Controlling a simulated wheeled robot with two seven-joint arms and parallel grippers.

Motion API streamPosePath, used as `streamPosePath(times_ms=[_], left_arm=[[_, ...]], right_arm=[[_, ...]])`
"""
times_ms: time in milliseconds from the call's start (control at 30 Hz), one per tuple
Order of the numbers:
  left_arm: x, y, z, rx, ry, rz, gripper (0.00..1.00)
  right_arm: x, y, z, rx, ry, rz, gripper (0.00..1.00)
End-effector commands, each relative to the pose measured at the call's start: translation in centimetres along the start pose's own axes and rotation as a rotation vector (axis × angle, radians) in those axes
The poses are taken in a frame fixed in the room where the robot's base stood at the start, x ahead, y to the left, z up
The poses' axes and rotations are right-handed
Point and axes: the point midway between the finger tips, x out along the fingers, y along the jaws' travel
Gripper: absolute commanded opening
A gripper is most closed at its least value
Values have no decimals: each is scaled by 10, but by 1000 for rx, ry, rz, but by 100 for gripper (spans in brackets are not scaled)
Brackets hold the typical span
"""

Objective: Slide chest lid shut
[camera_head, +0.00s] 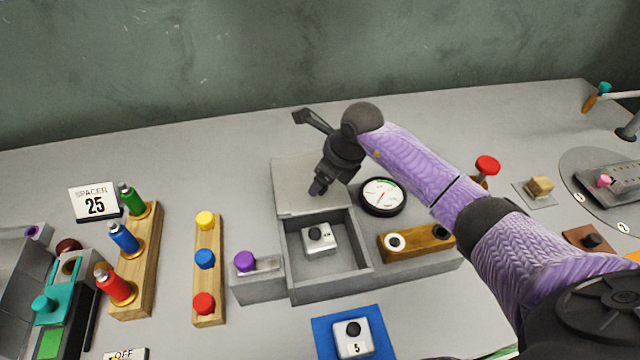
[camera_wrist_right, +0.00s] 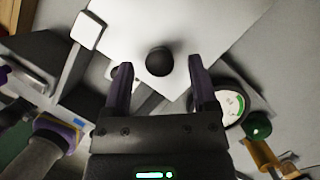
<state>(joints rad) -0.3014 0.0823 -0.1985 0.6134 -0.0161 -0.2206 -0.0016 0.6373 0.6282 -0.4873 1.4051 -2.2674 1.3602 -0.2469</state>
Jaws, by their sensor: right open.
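The grey chest (camera_head: 290,262) stands open at the middle of the table, and its pale lid (camera_head: 293,180) lies slid back towards the wall. In the right wrist view the lid (camera_wrist_right: 215,28) carries a round black knob (camera_wrist_right: 159,62). My right gripper (camera_head: 318,188) is over the lid, pointing down. In the right wrist view my right gripper (camera_wrist_right: 161,80) is open, with the knob between or just beyond its fingertips; contact cannot be told. A white block with a black knob (camera_head: 322,240) sits inside the chest. My left gripper is out of view.
A round gauge (camera_head: 383,196) stands right of the lid. A wooden block with two buttons (camera_head: 415,243) is right of the chest. A blue mat (camera_head: 326,340) with a white block marked 5 (camera_head: 354,340) lies in front.

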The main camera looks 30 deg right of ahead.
Motion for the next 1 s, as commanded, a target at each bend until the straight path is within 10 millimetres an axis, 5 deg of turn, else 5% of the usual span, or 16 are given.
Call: streamPosePath(times_ms=[133,400,767,1000], left_arm=[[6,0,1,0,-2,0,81],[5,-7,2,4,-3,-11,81],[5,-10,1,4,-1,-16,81],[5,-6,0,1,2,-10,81]], right_arm=[[18,0,0,0,-1,1,75],[20,0,0,-2,-2,1,75],[19,0,0,-2,-2,2,0],[19,0,0,-2,-2,2,0]])
